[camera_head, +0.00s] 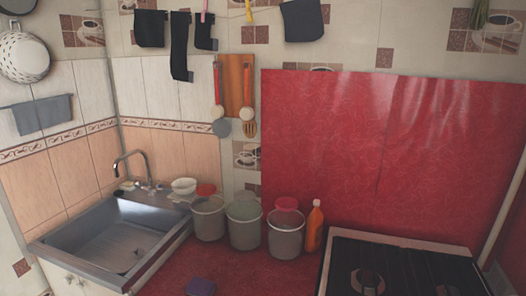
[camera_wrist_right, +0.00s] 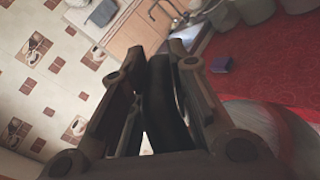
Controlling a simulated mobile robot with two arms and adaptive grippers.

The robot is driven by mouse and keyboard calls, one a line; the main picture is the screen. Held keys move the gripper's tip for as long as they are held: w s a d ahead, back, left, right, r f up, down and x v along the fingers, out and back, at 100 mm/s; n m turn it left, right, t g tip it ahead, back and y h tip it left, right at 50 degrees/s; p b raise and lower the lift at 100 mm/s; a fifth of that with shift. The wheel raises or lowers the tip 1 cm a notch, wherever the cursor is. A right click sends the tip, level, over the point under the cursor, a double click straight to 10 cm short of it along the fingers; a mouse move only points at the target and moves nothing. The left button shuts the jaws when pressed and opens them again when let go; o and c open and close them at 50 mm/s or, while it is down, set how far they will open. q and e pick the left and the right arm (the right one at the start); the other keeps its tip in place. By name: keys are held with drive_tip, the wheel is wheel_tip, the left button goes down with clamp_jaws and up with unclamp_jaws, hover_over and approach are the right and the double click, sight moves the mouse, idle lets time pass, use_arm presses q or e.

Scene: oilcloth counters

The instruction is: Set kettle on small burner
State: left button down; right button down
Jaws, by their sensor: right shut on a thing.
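My right gripper (camera_wrist_right: 157,58) fills the middle of the right wrist view, its fingers closed around a dark curved handle (camera_wrist_right: 165,105). A pale rounded body with a reddish edge, seemingly the kettle (camera_wrist_right: 262,115), shows at the lower right of that view, largely hidden behind the gripper. The kettle does not show in the head view. The black stove top (camera_head: 405,262) is at the lower right of the head view. A left burner (camera_head: 367,281) and a right burner (camera_head: 446,290) show partly, cut by the frame; I cannot tell which is smaller. My left gripper is not in view.
Three grey buckets (camera_head: 245,232) and an orange bottle (camera_head: 314,228) stand left of the stove at the wall. A sink (camera_head: 115,245) is at the left. A purple block (camera_head: 200,287) lies on the red counter (camera_head: 245,272). Red oilcloth (camera_head: 390,140) covers the wall behind the stove.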

drive_tip(key=s+d+f+m+t+h, duration=0.1)
drive_tip(key=d+f+m+h, duration=0.2)
drive_tip(key=d, duration=0.5)
drive_tip(key=s+d+f+m+t+h+b, duration=0.1)
drive_tip(key=d+f+m+t+h, duration=0.1)
drive_tip(key=d+f+h, duration=0.4)
drive_tip(key=d+m+h, duration=0.1)
drive_tip(key=d, duration=0.2)
drive_tip(key=shift+d+m, duration=0.15)
drive_tip(key=shift+m, duration=0.25)
drive_tip(key=shift+s+r, duration=0.1)
